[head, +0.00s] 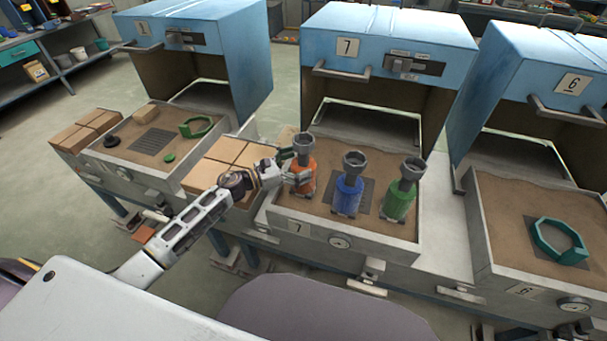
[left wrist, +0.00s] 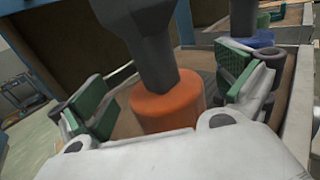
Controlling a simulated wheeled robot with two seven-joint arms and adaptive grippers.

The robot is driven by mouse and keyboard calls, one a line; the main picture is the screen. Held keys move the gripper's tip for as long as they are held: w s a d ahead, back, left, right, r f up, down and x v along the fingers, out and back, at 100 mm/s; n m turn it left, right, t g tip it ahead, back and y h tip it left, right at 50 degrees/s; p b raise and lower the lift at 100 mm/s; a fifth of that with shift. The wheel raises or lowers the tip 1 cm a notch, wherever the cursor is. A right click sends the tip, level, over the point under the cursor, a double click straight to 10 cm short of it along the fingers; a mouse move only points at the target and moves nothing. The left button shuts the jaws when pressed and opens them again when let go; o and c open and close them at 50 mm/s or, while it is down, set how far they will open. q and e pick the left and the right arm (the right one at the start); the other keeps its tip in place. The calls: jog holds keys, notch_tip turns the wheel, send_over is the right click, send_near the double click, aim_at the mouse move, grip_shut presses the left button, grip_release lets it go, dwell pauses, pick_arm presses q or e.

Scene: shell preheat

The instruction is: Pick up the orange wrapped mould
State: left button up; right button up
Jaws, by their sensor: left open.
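The orange wrapped mould (head: 306,182) stands upright in the sand tray (head: 407,243) of station 7, at the left of a row of three, with a dark grey cup on top. The blue mould (head: 347,195) and green mould (head: 399,201) stand to its right. My left gripper (head: 293,168) is at the orange mould. In the left wrist view the orange mould (left wrist: 168,103) is between the two open fingers with green pads (left wrist: 165,95). Gaps show on both sides. Its lower part is hidden by my gripper body. My right gripper is not seen.
Tan blocks (head: 224,160) lie left of the tray. The blue hood (head: 392,35) of station 7 stands open behind.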

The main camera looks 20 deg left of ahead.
pick_arm(q)
jog(key=shift+x, duration=0.8)
jog(key=shift+c, duration=0.3)
jog(key=c, duration=1.9)
